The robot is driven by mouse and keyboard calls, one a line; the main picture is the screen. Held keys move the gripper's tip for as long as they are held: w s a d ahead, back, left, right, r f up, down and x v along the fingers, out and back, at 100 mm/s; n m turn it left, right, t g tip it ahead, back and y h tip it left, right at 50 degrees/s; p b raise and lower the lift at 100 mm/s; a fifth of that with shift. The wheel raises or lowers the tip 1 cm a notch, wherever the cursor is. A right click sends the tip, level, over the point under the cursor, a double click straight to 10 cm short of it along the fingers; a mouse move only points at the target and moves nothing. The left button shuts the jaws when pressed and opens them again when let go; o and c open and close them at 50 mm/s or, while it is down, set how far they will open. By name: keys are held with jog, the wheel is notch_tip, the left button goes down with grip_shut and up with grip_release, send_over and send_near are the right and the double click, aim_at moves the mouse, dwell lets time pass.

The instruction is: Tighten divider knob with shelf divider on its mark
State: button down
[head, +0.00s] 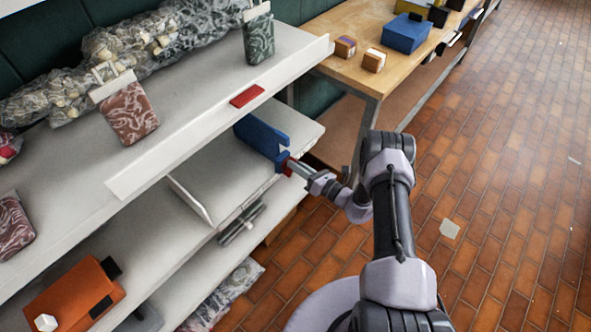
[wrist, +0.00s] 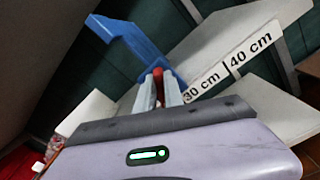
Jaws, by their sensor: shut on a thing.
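The blue shelf divider (head: 262,138) stands on the middle shelf (head: 205,170) near its right end, at the front edge. It also shows in the wrist view (wrist: 130,40), with its lower clamp part at the shelf edge. My gripper (head: 289,167) reaches it from the front. In the wrist view the two grey fingers (wrist: 159,88) are shut on the red divider knob (wrist: 157,76), which is partly hidden between them. A white scale strip (wrist: 232,62) with "30 cm" and "40 cm" runs right of the clamp. Exact alignment with a mark is unclear.
A red plate (head: 247,96) lies on the upper shelf's front edge, above the divider. A wooden table (head: 345,72) with boxes stands behind right. The tiled floor (head: 480,180) at right is mostly clear.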

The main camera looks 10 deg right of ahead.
jog(key=m+b, duration=0.1)
jog(key=m, duration=0.2)
jog(key=f+m+b, duration=0.1)
jog(key=m+b, duration=0.1)
jog(key=m, duration=0.2)
jog(key=m+b, duration=0.1)
jog(key=m, duration=0.3)
jog(key=shift+w+d+f+b, duration=0.2)
jog(key=shift+d+f+b, duration=0.05)
jog(key=shift+d+b, duration=0.15)
dwell(0.3)
jog(key=c, duration=1.4)
grip_release()
jog(key=shift+c, duration=0.2)
jog(key=p+v, duration=0.5)
jog(key=v, duration=1.2)
jog(key=shift+s, duration=0.15)
